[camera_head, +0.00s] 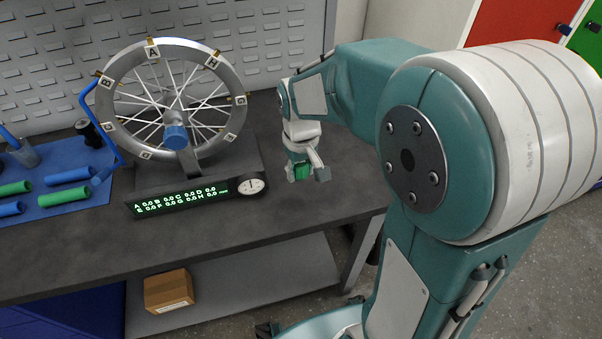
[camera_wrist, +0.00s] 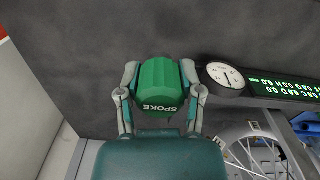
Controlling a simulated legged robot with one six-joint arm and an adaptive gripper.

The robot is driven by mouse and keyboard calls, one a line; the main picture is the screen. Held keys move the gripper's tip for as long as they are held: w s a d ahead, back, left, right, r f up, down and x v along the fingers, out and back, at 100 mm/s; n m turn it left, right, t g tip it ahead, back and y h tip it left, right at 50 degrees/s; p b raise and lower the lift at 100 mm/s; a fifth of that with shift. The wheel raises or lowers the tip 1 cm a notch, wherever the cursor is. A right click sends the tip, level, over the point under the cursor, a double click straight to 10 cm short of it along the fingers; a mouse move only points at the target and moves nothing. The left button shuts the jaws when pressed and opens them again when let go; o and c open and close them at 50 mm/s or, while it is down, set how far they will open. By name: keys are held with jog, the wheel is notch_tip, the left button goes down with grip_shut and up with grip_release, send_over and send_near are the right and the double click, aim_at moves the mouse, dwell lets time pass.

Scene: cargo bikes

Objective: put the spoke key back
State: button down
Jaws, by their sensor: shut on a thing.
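The spoke key is a green ribbed piece marked "SPOKE" (camera_wrist: 158,84), held between the fingers in the wrist view. It also shows as a small green patch in the head view (camera_head: 301,170). My gripper (camera_wrist: 160,92) is shut on it, with one finger at each side. In the head view my gripper (camera_head: 306,172) points down over the dark bench, right of the wheel stand. Whether the key touches the bench top is hard to tell. A blue mat (camera_head: 62,207) with green and blue handled tools lies at the left of the bench.
A spoked wheel (camera_head: 225,133) with lettered tags stands in a truing stand with a lit display (camera_head: 180,200) and a round dial (camera_head: 251,185). A cardboard box (camera_head: 168,291) sits on the lower shelf. The bench (camera_head: 310,205) around my gripper is clear.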

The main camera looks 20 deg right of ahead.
aim_at(304, 182)
jog(key=w+d+f, duration=0.2)
jog(key=shift+w+d+f, duration=0.3)
jog(key=shift+w+f, duration=0.05)
jog(key=shift+f, duration=0.05)
jog(key=w+f, duration=0.2)
jog(key=f, duration=0.1)
jog(key=shift+w, duration=0.2)
jog(key=shift+w+a+f, duration=0.25)
jog(key=shift+w+f, duration=0.15)
jog(key=shift+f, duration=0.05)
jog(key=f, duration=0.2)
jog(key=shift+s+d+f, duration=0.1)
jog(key=shift+d+f, duration=0.1)
jog(key=shift+f, duration=0.1)
jog(key=shift+d+f, duration=0.1)
jog(key=shift+d, duration=0.25)
jog(key=shift+f, duration=0.1)
jog(key=shift+c, duration=1.2)
grip_release()
jog(key=shift+a, duration=0.35)
jog(key=shift+d, duration=0.15)
